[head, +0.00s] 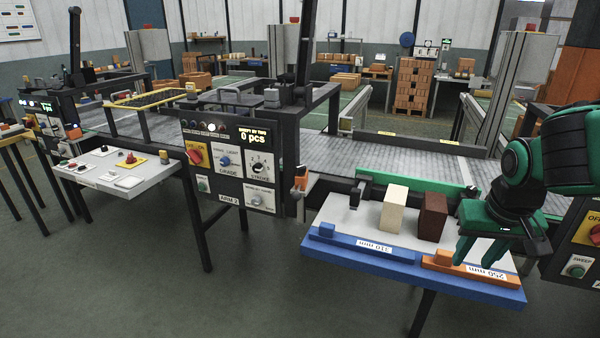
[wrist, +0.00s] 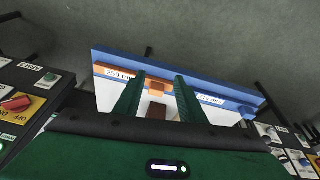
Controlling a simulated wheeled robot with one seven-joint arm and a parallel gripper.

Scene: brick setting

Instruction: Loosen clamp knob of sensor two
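My gripper (head: 476,262) is at the right, fingers pointing down over the front right of the blue-edged table. In the wrist view my gripper (wrist: 159,76) has its two green fingers apart with nothing held between them. No label naming sensor two or its clamp knob is readable. A small orange part (head: 301,179) sits at the right side of the ARM 2 panel, away from my gripper; I cannot tell whether it is a clamp knob. A small black device (head: 356,194) stands by the conveyor edge at the table's back left.
The table (head: 400,272) carries a cream brick (head: 392,209), a brown brick (head: 432,217), a blue 310 mm gauge (head: 362,245) and an orange 250 mm gauge (head: 470,267). The ARM 2 panel (head: 230,165) stands left. A conveyor (head: 400,158) runs behind.

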